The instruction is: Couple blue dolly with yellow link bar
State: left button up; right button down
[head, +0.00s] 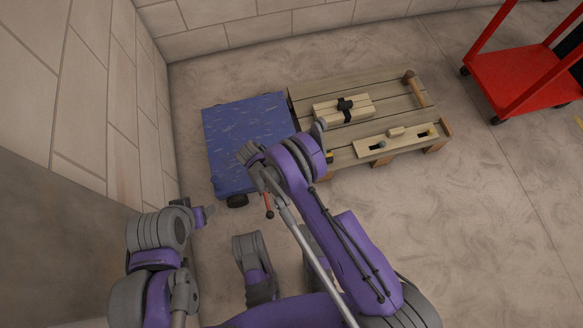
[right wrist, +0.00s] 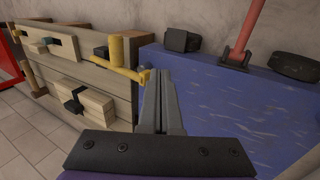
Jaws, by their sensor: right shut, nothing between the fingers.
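The blue dolly (head: 228,150) lies beside the left end of a wooden pallet. It also fills the right of the right wrist view (right wrist: 225,105), with a red handle (right wrist: 244,38). The yellow link bar (right wrist: 108,65) reaches from the pallet's edge toward the dolly, beside a yellow post (right wrist: 136,47). A bit of yellow shows past my right arm in the head view (head: 330,157). My right gripper (right wrist: 161,78) is shut and empty, its tips close to the bar's end; contact is unclear. My left gripper (head: 205,214) is low at left, apart from the dolly; its jaws are unclear.
The pallet (head: 400,87) carries a strapped wooden block (head: 343,107), a slotted board (head: 396,142) and a wooden peg (head: 409,76). A red cart (head: 525,82) stands far right. A brick wall is close at left. Floor is clear at the lower right.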

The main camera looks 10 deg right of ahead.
jog(key=d+r+y, duration=0.2)
jog(key=d+r, duration=0.7)
pick_arm(q)
jog(key=b+x, duration=0.3)
jog(key=shift+s+b, duration=0.3)
pick_arm(e)
jog(key=x, duration=1.4)
jog(key=shift+a+f, duration=0.1)
jog(key=shift+a+f, duration=0.45)
jog(key=shift+f, duration=0.4)
pick_arm(q)
jog(key=shift+s+a+r+p, duration=0.25)
jog(key=shift+r+p, duration=0.35)
jog(key=shift+p, duration=0.1)
jog(key=shift+s+a+r+p, duration=0.2)
jog(key=shift+s+r+p, duration=0.1)
jog(key=shift+r+p, duration=0.35)
jog(key=shift+s+a+r+p, duration=0.25)
jog(key=shift+r+p, duration=0.25)
jog(key=shift+p, duration=0.25)
pick_arm(e)
jog(key=a+v, duration=0.1)
jog(key=v, duration=1.3)
jog(key=shift+a+f, duration=0.15)
jog(key=shift+a, duration=0.1)
